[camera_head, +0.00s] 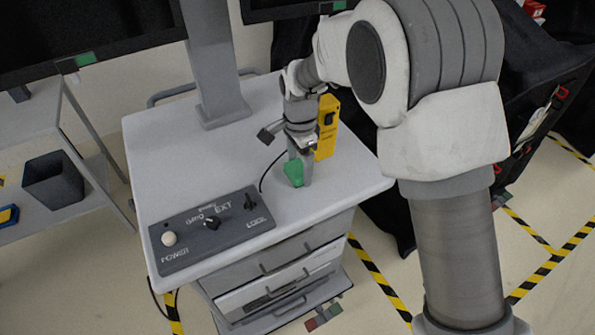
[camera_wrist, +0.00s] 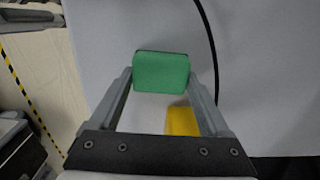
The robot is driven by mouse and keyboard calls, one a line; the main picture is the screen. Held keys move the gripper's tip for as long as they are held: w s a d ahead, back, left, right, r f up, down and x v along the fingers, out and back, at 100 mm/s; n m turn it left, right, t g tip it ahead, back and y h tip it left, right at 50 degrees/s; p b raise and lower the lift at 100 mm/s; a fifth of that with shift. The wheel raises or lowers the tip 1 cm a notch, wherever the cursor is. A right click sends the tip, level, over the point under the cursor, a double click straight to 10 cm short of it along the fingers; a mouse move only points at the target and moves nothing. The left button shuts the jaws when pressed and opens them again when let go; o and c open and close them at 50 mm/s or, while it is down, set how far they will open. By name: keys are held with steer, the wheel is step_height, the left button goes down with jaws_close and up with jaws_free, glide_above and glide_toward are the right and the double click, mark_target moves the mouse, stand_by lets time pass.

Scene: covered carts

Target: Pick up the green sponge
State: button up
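The green sponge (camera_head: 294,171) is at the front right of the grey cart top, at my fingertips. In the wrist view the sponge (camera_wrist: 161,72) sits between the tips of my two fingers, with little or no gap at either side. My gripper (camera_head: 299,172) points down at the cart top, and its fingers also show in the wrist view (camera_wrist: 161,78). The fingers are spread about the sponge's width apart. I cannot tell whether they press on it, or whether the sponge rests on the surface.
A yellow device (camera_head: 326,127) stands just behind my gripper; its yellow also shows in the wrist view (camera_wrist: 182,120). A control box (camera_head: 212,232) with knobs lies at the cart's front left. A black cable (camera_wrist: 210,45) runs close right of the sponge. The cart top's back left (camera_head: 165,135) is clear.

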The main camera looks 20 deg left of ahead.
mark_target(300, 167)
steer(key=c, duration=0.7)
steer(key=shift+r, duration=0.15)
steer(key=shift+r, duration=0.25)
step_height(300, 167, up, 4)
steer(key=shift+f, duration=0.2)
steer(key=w+d+r, duration=0.1)
steer(key=d+r, duration=0.5)
steer(key=d, duration=0.5)
steer(key=shift+w+d+r, duration=0.3)
steer(key=shift+w, duration=0.05)
